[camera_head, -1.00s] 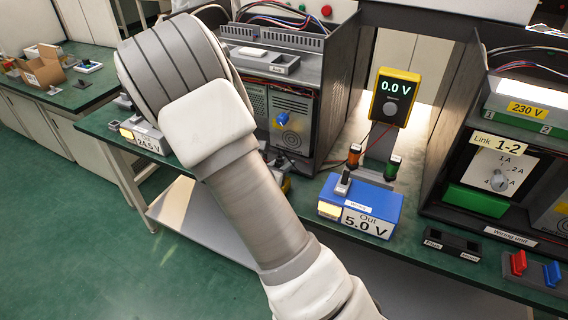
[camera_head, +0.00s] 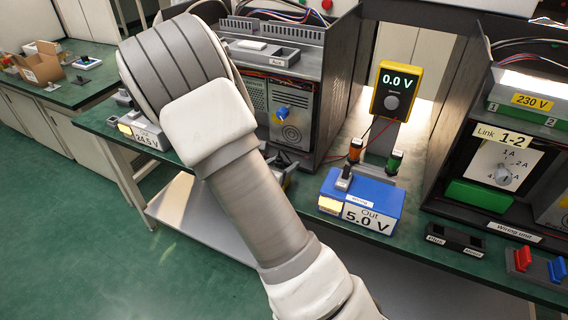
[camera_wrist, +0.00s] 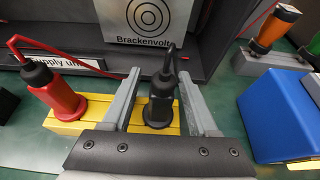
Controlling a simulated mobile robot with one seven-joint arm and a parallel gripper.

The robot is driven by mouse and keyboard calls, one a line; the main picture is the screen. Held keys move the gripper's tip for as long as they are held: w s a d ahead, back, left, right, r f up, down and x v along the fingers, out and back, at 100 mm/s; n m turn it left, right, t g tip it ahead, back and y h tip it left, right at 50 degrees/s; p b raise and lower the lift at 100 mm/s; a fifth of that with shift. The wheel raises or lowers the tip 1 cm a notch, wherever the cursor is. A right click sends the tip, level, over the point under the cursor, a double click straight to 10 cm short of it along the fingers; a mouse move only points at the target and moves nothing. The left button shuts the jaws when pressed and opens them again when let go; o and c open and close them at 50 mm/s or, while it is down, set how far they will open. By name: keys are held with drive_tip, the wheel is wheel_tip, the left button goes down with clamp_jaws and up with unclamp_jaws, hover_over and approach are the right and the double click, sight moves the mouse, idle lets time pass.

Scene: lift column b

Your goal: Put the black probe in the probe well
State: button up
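The black probe (camera_wrist: 160,98) stands upright in a yellow holder (camera_wrist: 66,127) in the wrist view, with a dark lead leaving its top. My gripper (camera_wrist: 160,88) is open around it, one grey finger on each side, with a visible gap on both sides. A red probe (camera_wrist: 52,88) stands in the same holder to the left, outside the left finger. In the head view my arm hides the gripper and the black probe.
A blue box marked 5.0 V (camera_head: 361,202) stands to the right of my arm; it also shows in the wrist view (camera_wrist: 283,112). Behind it are orange and green terminals and a yellow meter (camera_head: 396,92) reading 0.0 V. A grey supply cabinet (camera_wrist: 148,20) stands close behind the probes.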

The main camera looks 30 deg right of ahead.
drive_tip(key=p+v, duration=0.3)
drive_tip(key=v, duration=1.4)
drive_tip(key=shift+r+p, duration=0.15)
drive_tip(key=shift+p, duration=0.25)
drive_tip(key=shift+s+r, duration=0.1)
drive_tip(key=s+d+r+m+g+y+p, duration=0.25)
drive_tip(key=s+r+m, duration=0.25)
drive_tip(key=r+m, duration=0.25)
drive_tip(key=s+d+r+m+g+y+p, duration=0.1)
drive_tip(key=s+d+r+m+g+p, duration=0.25)
drive_tip(key=s+r+m, duration=0.35)
drive_tip(key=s+a+r+m+t+y+p, duration=0.1)
drive_tip(key=a+r+m+y+p, duration=0.1)
drive_tip(key=r, duration=0.5)
drive_tip(key=s+a+r+m+t+y+p, duration=0.2)
drive_tip(key=a+r+m+y+p, duration=0.1)
drive_tip(key=a+r+m+y, duration=0.2)
wheel_tip(320, 180, up, 2)
drive_tip(key=m, duration=0.4)
drive_tip(key=shift+a+r, duration=0.2)
drive_tip(key=shift+a, duration=0.2)
